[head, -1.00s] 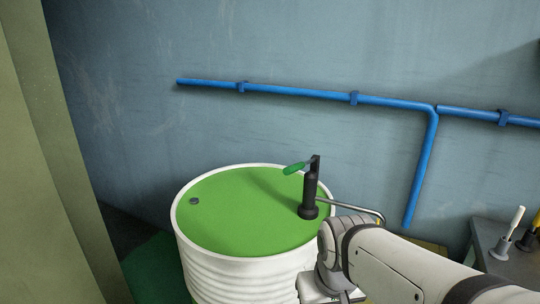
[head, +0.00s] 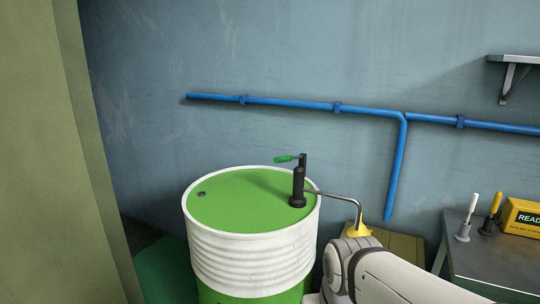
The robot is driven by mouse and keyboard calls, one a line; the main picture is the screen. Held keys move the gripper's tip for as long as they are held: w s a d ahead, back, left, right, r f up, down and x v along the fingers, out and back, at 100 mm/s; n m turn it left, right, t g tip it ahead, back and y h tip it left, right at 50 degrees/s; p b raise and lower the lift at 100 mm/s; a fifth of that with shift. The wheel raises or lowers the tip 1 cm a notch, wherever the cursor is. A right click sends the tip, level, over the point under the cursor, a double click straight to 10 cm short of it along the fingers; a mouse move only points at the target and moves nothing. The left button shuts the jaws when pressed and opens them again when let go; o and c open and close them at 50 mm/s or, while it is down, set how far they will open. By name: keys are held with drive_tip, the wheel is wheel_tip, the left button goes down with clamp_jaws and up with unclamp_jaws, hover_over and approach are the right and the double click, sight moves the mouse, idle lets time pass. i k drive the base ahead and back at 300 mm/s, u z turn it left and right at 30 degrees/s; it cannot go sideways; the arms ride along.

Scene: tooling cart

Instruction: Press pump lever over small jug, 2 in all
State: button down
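A black hand pump (head: 298,188) stands upright on the green lid of a white and green drum (head: 250,245). Its lever (head: 287,158) has a green grip and points left, about level. A thin grey spout (head: 338,196) runs right from the pump and bends down at its end. Below the spout end is a yellow funnel-shaped thing (head: 358,230); whether it belongs to the small jug I cannot tell, as my arm hides what is under it. My arm is at the lower right, in front of the drum; my gripper is out of view.
A grey bench (head: 500,260) at right holds a white marker and a yellow marker in stands and a yellow box (head: 522,217). A blue pipe (head: 290,104) runs along the wall. A tall olive panel (head: 50,150) stands at left. Space above the drum is clear.

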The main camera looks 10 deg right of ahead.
sight(282, 159)
drive_tip(key=z, duration=0.15)
drive_tip(key=i, duration=1.15)
drive_tip(key=u, duration=0.25)
